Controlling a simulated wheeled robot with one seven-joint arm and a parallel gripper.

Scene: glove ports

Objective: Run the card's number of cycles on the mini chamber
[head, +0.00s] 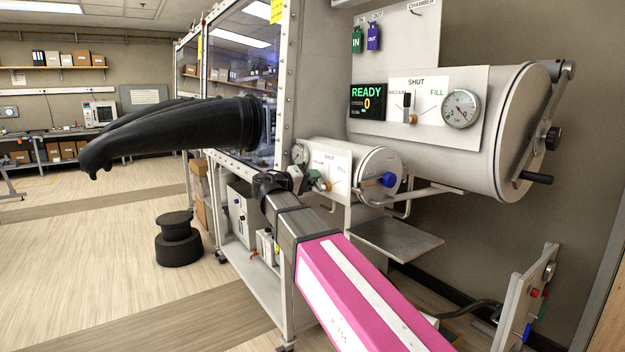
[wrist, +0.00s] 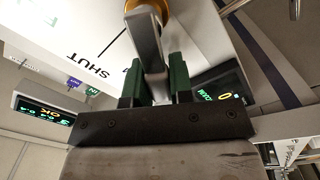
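The mini chamber (head: 378,168) is the smaller grey cylinder beside the glovebox, with a blue knob on its round door. In the wrist view, the green fingers of my gripper (wrist: 156,82) stand on both sides of the grey valve lever (wrist: 150,48), with no clear gap. A brass hub is at the lever's far end. A small display (wrist: 225,92) beside the panel shows a 0; its other text is hard to read.
The large chamber (head: 512,125) is above right, with its own valve, gauge and a display (head: 368,101) reading READY 0. Green IN and purple OUT tags (head: 373,37) hang above. A metal shelf (head: 395,238) sits below the mini chamber. A black glove (head: 180,135) sticks out left.

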